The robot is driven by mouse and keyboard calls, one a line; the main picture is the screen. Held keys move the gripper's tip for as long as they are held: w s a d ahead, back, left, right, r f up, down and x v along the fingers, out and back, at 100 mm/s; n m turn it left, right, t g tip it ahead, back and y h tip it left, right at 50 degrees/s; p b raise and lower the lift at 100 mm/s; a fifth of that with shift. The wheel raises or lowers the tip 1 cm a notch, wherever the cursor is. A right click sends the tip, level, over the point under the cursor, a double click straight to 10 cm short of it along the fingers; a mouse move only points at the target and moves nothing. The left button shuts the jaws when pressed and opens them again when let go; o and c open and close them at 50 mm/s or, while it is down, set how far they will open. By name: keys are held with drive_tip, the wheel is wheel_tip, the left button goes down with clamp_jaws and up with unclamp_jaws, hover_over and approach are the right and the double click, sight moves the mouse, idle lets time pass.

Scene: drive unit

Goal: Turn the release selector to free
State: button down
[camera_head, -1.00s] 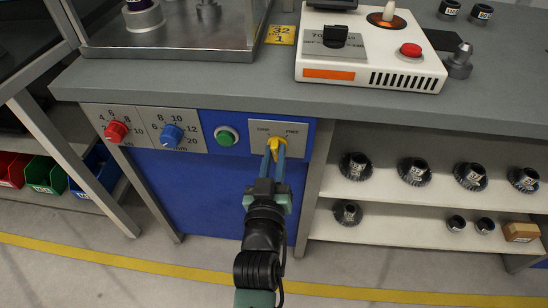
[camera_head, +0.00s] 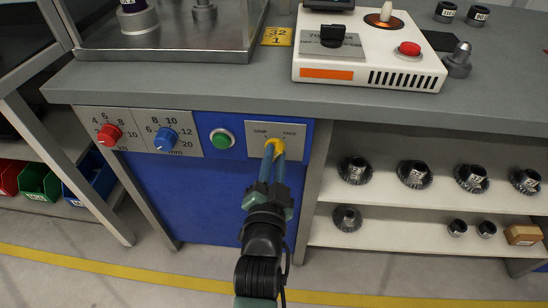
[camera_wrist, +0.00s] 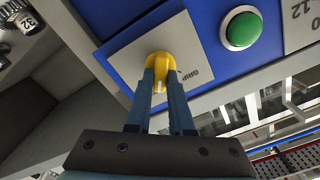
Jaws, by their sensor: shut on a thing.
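The yellow release selector (camera_head: 276,146) sits on a light grey plate (camera_head: 291,150) at the right of the blue front panel. The plate is marked GRIP on the left and FREE on the right. My gripper (camera_head: 273,155) reaches up from below, with its two blue fingers shut on the selector. In the wrist view the yellow knob (camera_wrist: 160,62) shows between and beyond the fingertips (camera_wrist: 161,76), with a pale line on it. The GRIP label is visible there; FREE is hidden. I cannot tell which mark the selector points to.
A green button (camera_head: 222,138), a blue knob (camera_head: 166,139) and a red knob (camera_head: 109,134) lie left of the selector. The grey worktop (camera_head: 180,88) overhangs above. A shelf (camera_head: 405,202) with several dark tools stands right. The floor in front is clear.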

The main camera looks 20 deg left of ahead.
drive_tip(key=shift+f+m, duration=0.1)
drive_tip(key=shift+m, duration=0.5)
drive_tip(key=c, duration=0.8)
unclamp_jaws()
drive_tip(key=p+v, duration=0.2)
drive_tip(key=v, duration=1.1)
